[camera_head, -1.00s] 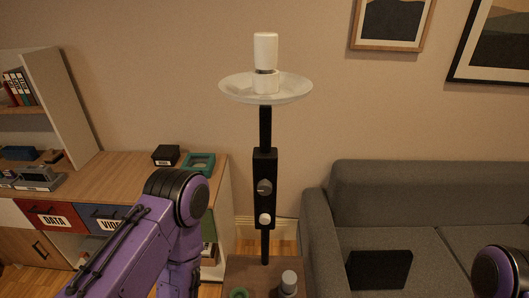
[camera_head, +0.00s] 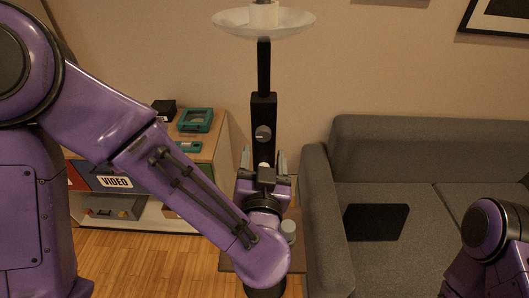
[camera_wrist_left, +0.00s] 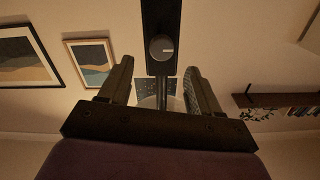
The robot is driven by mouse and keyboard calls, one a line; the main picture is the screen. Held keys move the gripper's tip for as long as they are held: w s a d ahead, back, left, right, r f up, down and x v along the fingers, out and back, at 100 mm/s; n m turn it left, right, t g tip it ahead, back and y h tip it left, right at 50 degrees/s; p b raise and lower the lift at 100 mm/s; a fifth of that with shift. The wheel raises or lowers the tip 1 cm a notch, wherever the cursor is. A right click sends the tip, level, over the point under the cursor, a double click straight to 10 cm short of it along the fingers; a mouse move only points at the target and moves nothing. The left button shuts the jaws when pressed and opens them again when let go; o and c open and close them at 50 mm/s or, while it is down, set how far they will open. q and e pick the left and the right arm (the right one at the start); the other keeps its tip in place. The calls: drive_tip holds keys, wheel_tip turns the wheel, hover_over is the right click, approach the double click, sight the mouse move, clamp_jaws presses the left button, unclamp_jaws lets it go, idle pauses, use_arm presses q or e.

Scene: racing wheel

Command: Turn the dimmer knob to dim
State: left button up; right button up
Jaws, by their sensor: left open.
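The lamp's black control box (camera_head: 263,110) sits on a black pole, with a round grey knob (camera_head: 263,133) bearing a pale mark. A smaller white knob (camera_head: 264,165) is lower on the box, partly hidden by my gripper. Which one is the dimmer is not labelled. My left gripper (camera_head: 264,159) is open in front of the lower box, its fingers apart on either side, below the grey knob. In the left wrist view, which looks upside down, the grey knob (camera_wrist_left: 161,48) shows beyond the open, empty fingers (camera_wrist_left: 158,75). My right gripper is out of view.
A white lamp bowl (camera_head: 263,24) tops the pole. A small brown table (camera_head: 237,257) with a grey-capped object (camera_head: 289,229) stands below. A grey sofa (camera_head: 400,150) is at right, a wooden cabinet (camera_head: 212,143) with teal boxes at left.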

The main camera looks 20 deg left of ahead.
sight(264, 136)
use_arm(q)
drive_tip(key=shift+w+a+f+b, duration=0.2)
drive_tip(key=shift+w, duration=0.3)
drive_tip(key=shift+w+a+f+b, duration=0.15)
drive_tip(key=shift+w+a+b, duration=0.05)
drive_tip(key=shift+w, duration=0.25)
drive_tip(key=p+x, duration=0.1)
drive_tip(key=x, duration=0.1)
drive_tip(key=r+p+x, duration=0.1)
drive_tip(key=x, duration=0.1)
drive_tip(key=shift+w+p, duration=0.1)
drive_tip(key=shift+p, duration=0.2)
drive_tip(key=shift+w+f, duration=0.15)
drive_tip(key=shift+w, duration=0.15)
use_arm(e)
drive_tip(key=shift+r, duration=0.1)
use_arm(q)
drive_tip(key=c, duration=1)
drive_tip(key=shift+c, duration=0.2)
